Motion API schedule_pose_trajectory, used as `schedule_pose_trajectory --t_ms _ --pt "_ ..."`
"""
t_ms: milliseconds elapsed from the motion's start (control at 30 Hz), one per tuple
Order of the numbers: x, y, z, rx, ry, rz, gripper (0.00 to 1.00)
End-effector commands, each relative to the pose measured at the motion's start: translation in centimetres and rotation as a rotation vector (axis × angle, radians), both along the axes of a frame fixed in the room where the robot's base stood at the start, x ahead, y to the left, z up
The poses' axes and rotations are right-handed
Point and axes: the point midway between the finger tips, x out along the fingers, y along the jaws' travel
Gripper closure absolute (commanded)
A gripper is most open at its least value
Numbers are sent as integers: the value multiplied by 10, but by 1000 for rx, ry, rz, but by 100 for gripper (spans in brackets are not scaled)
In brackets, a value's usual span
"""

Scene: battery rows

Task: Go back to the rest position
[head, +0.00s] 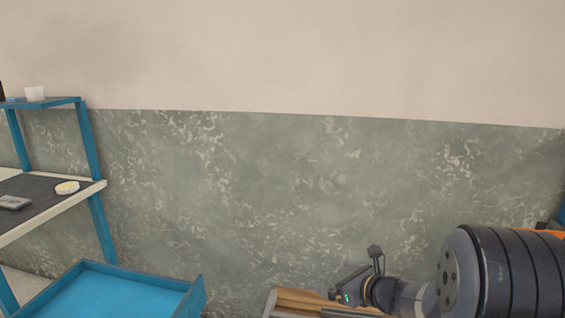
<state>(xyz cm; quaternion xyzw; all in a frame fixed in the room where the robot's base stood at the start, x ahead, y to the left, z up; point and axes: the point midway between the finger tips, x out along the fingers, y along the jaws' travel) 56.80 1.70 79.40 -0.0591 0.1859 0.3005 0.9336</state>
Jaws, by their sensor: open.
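My gripper (350,288) shows at the bottom edge, right of centre, small and dark grey with a green light on its body. It is open, and I see nothing held in it. Its fingertips are not clear at this size. My black, ribbed arm link (500,272) fills the lower right corner and hides what is behind it.
A wooden-edged surface (297,300) lies around the gripper at the bottom edge. A blue tray (110,292) stands at lower left. A blue-framed shelf (95,150) at left bears a round yellow-white item (67,188) and a grey device (14,203). The wall is bare.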

Motion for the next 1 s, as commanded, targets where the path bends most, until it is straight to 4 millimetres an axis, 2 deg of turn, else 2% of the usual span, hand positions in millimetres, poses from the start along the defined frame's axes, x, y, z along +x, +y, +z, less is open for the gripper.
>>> schedule_pose_trajectory --t_ms 500,1000 --pt "-12 -9 -5 1 2 -199 0" --pt "-17 -13 -9 -1 0 -255 0"
